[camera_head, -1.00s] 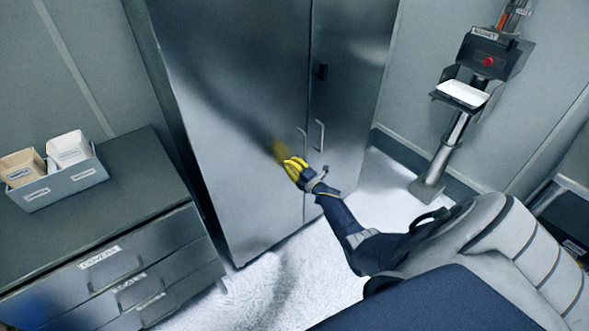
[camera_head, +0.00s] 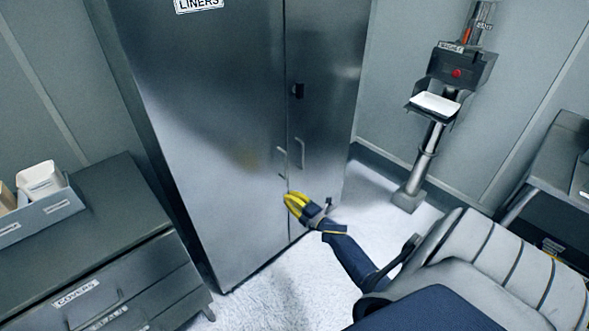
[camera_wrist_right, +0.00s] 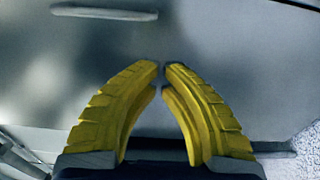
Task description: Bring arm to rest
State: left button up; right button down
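My right arm (camera_head: 352,262) reaches in from the lower right in the head view. Its yellow-fingered right gripper (camera_head: 289,199) is in front of the metal cabinet (camera_head: 215,130), a little below the door handles (camera_head: 300,155). In the right wrist view the gripper (camera_wrist_right: 160,66) has its two fingertips almost touching, with nothing held between them. Cabinet metal and a handle (camera_wrist_right: 104,12) show beyond the fingers. Both cabinet doors look closed. I cannot tell whether the fingers touch the door. My left gripper is not in view.
A drawer unit (camera_head: 110,215) with a grey-blue bin (camera_head: 58,208) on top stands at the left. A stand with a white tray (camera_head: 435,104) and a red button (camera_head: 457,72) is at the right. A dark counter (camera_head: 565,150) is at the right edge. The floor before the cabinet is clear.

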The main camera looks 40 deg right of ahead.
jog(key=s+a+f+m+g+h, duration=0.1)
jog(key=s+a+f+m+g, duration=0.2)
jog(key=s+f, duration=0.55)
jog(key=s+a+f+m+g+h, duration=0.1)
jog(key=s+f+m+g, duration=0.3)
jog(key=f, duration=0.8)
jog(key=s+a+f+m+g+h, duration=0.1)
jog(key=s+a+f+m+g, duration=0.1)
jog(key=s+f+m, duration=0.5)
jog(key=s+a+f+g, duration=0.2)
jog(key=s+a+f, duration=0.4)
jog(key=s, duration=0.6)
jog(key=s+a+f+g+y, duration=0.1)
jog(key=s+a+f+g, duration=0.2)
jog(key=s, duration=0.9)
jog(key=s+a+f+g+y, duration=0.1)
jog(key=s+a+f+g, duration=0.1)
jog(key=s+a+f, duration=0.6)
jog(key=s+a, duration=0.1)
jog(key=s, duration=0.4)
jog(key=shift+a+f+m+g, duration=0.3)
jog(key=shift+a+f, duration=0.05)
jog(key=shift+a, duration=0.05)
